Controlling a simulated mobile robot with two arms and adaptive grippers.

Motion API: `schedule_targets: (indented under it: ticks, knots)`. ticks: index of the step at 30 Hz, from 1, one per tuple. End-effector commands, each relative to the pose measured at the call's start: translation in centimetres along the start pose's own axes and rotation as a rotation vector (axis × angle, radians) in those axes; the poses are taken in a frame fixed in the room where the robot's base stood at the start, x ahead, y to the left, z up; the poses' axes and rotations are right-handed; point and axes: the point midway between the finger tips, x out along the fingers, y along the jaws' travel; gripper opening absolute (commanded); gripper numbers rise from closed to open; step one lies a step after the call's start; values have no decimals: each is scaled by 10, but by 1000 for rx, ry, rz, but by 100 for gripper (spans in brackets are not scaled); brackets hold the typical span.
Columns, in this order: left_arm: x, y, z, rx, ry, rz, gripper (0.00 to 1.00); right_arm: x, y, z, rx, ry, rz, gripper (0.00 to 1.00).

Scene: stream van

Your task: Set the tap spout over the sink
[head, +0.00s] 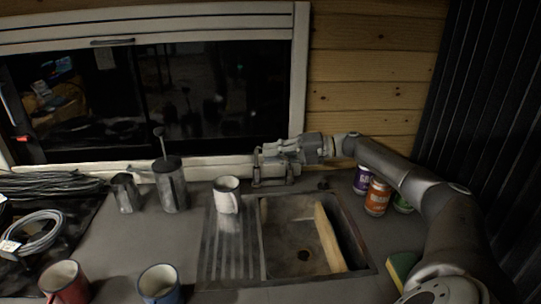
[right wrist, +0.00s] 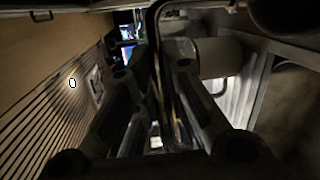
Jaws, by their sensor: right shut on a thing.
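The sink (head: 262,232) is set in the counter, with a ribbed drainer at its left and the basin at its right. The tap (head: 256,173) stands at the sink's back edge, below the window. In the right wrist view the tap's dark bent pipe (right wrist: 155,50) runs between my fingers. My right gripper (head: 268,157) is shut on the tap spout. The gripper hides much of the tap in the head view, so the spout's exact direction is hard to tell. My left gripper is not in view.
A white mug (head: 227,195) stands on the drainer, close left of the tap. A wooden board (head: 329,238) leans in the basin. Cans (head: 377,197) stand right of the sink, under my right arm. A sponge (head: 402,267) lies at the front right. A French press (head: 170,186) stands left.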

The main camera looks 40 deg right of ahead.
Motion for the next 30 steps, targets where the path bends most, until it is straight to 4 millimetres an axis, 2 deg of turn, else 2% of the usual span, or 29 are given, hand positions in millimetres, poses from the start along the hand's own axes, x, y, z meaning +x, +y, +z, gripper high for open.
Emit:
schedule_targets:
  ticks: [4, 5, 10, 19, 22, 26, 30]
  knots:
    - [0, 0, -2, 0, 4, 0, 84, 0, -1, 0, 1, -1, -2, 0]
    - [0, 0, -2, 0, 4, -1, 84, 0, -1, 0, 1, -1, -2, 12]
    - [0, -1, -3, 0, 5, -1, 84, 0, -1, 0, 0, 0, -1, 33]
    - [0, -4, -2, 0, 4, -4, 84, 0, 0, 0, 0, 0, -1, 33]
    - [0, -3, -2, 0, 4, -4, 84, -7, -1, 0, 0, -2, -2, 33]
    - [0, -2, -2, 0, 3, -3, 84, -27, -1, 0, 0, -3, -6, 33]
    - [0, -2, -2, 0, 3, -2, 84, -58, -2, 0, 2, -4, -7, 33]
